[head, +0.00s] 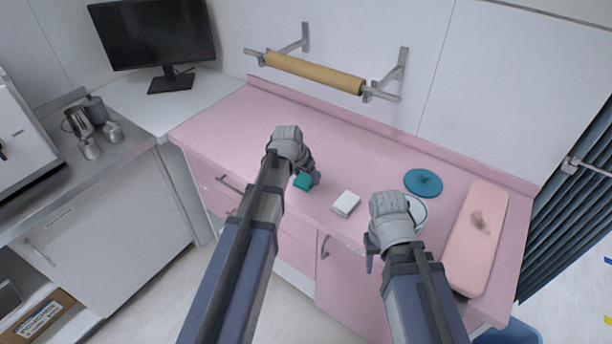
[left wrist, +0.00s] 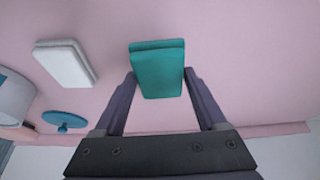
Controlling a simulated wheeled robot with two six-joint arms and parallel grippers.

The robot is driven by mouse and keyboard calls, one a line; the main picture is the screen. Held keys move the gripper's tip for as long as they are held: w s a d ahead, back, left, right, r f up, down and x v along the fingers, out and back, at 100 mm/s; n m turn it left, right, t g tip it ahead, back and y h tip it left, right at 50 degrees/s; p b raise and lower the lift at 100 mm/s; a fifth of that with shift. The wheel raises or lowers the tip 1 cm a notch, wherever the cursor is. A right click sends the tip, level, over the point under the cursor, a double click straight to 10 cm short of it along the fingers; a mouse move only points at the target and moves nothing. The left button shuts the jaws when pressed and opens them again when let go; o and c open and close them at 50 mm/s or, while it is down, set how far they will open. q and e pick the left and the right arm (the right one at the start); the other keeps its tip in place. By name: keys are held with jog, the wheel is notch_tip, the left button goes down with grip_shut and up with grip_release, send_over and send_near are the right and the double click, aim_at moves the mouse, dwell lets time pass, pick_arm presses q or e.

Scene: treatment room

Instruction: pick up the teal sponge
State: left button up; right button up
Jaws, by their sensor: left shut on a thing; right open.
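The teal sponge (head: 303,182) is at my left gripper (head: 310,177), over the front part of the pink counter. In the left wrist view the teal sponge (left wrist: 158,70) sits between the two fingers of my left gripper (left wrist: 160,88), which is shut on it. I cannot tell whether the sponge still touches the counter. My right gripper (head: 372,252) is at the counter's front edge, in front of a white bowl-like container, and holds nothing visible; its fingers are mostly hidden by the hand.
A white block (head: 346,203) lies on the pink counter (head: 240,130) right of the sponge. A blue disc (head: 423,182), a white round container (head: 418,212) and a stained pink pad (head: 475,235) are further right. A paper roll (head: 315,73) hangs on the wall. The counter's left part is clear.

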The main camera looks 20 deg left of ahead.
aim_at(306, 177)
pick_arm(q)
notch_tip(306, 177, up, 7)
jog(key=p, duration=0.5)
jog(key=shift+f, duration=0.15)
jog(key=shift+f, duration=0.1)
jog(key=o, duration=0.7)
jog(key=c, duration=0.5)
